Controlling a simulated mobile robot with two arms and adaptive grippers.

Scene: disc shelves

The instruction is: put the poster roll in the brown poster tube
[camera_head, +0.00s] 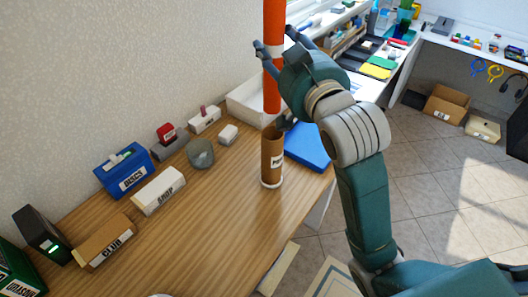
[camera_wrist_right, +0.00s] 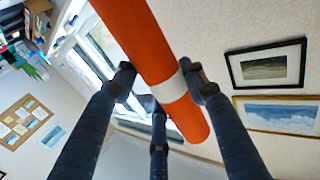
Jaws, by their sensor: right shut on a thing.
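The poster roll (camera_head: 272,92) is an orange-red cylinder with a white band, held upright above the brown poster tube (camera_head: 272,160). The tube stands upright on the wooden desk, with a white label and an open top. The roll's lower end looks just above the tube's mouth, roughly in line with it; the exact gap is hard to tell. My right gripper (camera_head: 276,80) is shut on the roll. In the right wrist view its dark fingers surround the roll (camera_wrist_right: 168,70) near the white band. The roll's upper end is cut off in both views. My left gripper is not in view.
A blue folder-like object (camera_head: 308,148) lies right of the tube, and a white tray (camera_head: 250,103) stands behind it. A grey cup (camera_head: 200,154), a blue disc box (camera_head: 124,172) and a white box (camera_head: 158,191) stand to the left. The desk's front is clear.

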